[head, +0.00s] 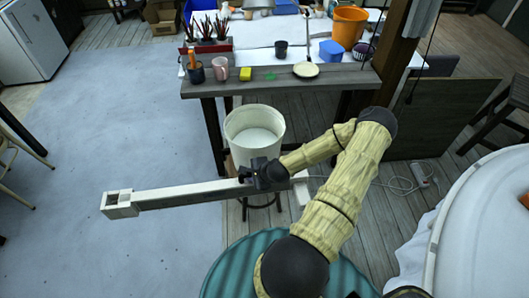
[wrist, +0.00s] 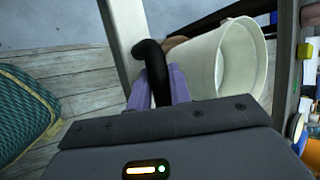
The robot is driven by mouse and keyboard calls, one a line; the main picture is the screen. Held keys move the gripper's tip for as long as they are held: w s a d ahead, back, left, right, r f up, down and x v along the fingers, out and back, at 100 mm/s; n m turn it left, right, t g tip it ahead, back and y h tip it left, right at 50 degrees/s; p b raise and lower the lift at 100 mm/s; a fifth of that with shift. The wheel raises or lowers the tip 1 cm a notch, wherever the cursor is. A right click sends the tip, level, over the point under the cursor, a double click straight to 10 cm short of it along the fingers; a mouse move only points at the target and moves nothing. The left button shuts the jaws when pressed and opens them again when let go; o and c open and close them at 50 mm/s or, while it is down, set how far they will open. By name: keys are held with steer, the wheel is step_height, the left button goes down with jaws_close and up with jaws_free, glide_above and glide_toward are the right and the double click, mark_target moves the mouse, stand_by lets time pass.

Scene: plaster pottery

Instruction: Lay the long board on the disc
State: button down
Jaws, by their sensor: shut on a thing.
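The long board is a pale, narrow beam (head: 185,193) with a square, boxy left end. It lies nearly level across the middle of the head view and also shows behind the fingers in the wrist view (wrist: 126,30). My gripper (head: 258,175) is at its right part, and the arm hides some of it. In the wrist view my purple fingers (wrist: 161,88) are shut on a black curved handle (wrist: 150,58), which seems to belong to the board. I cannot tell for sure which thing is the disc; a large white round surface (head: 485,225) is at the right edge.
A cream bucket (head: 238,120) stands just behind the board and gripper. A teal ribbed round thing (head: 235,265) is at the front below my arm. A wooden bench (head: 330,82) with cups is behind. The grey floor (head: 100,130) at left is clear.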

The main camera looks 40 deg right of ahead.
mark_target(227, 193)
steer(key=a+f, duration=0.1)
steer(key=a, duration=0.2)
steer(key=a+f, duration=0.2)
steer(key=a, duration=0.1)
steer(key=a+f, duration=0.2)
steer(key=a, duration=0.2)
steer(key=shift+w, duration=0.25)
steer(key=a+f+m+h, duration=0.1)
steer(key=a+m, duration=0.1)
steer(key=a, duration=0.5)
steer(key=shift+s+a+f, duration=0.3)
steer(key=shift+s+a, duration=0.05)
steer(key=shift+s, duration=0.1)
steer(key=shift+a, duration=0.1)
